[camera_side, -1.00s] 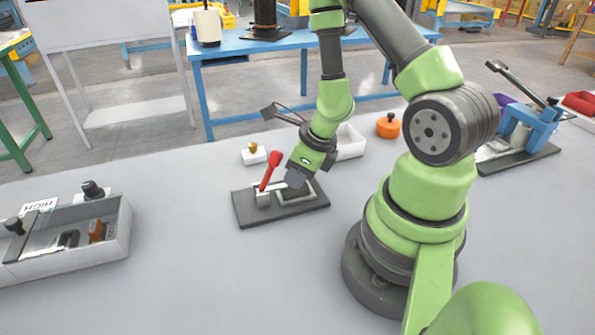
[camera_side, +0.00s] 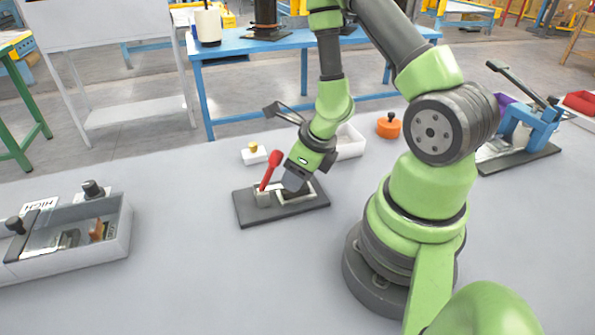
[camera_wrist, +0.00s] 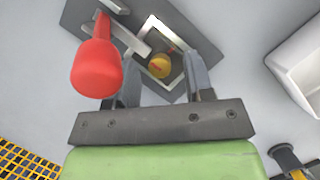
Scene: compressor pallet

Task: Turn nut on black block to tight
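A dark plate (camera_side: 240,208) on the table carries a clamp with a red handle (camera_side: 268,170), and both also show in the wrist view, the plate (camera_wrist: 205,45) and the red handle (camera_wrist: 97,68). A round yellow nut (camera_wrist: 160,66) with a red mark sits inside a pale square frame (camera_wrist: 150,27) on the plate. In the side view my gripper hides it. My gripper (camera_side: 294,184) is low over the plate, right of the red handle. In the wrist view my gripper (camera_wrist: 163,65) is open, its fingers apart on either side of the nut. Finger contact cannot be told.
A white block with a yellow knob (camera_side: 253,149) stands behind the plate. A white bin (camera_side: 350,146) and an orange round part (camera_side: 388,127) are behind right. A clear-lidded tray (camera_side: 118,235) is at left, a blue clamp (camera_side: 530,125) at far right. The front table is clear.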

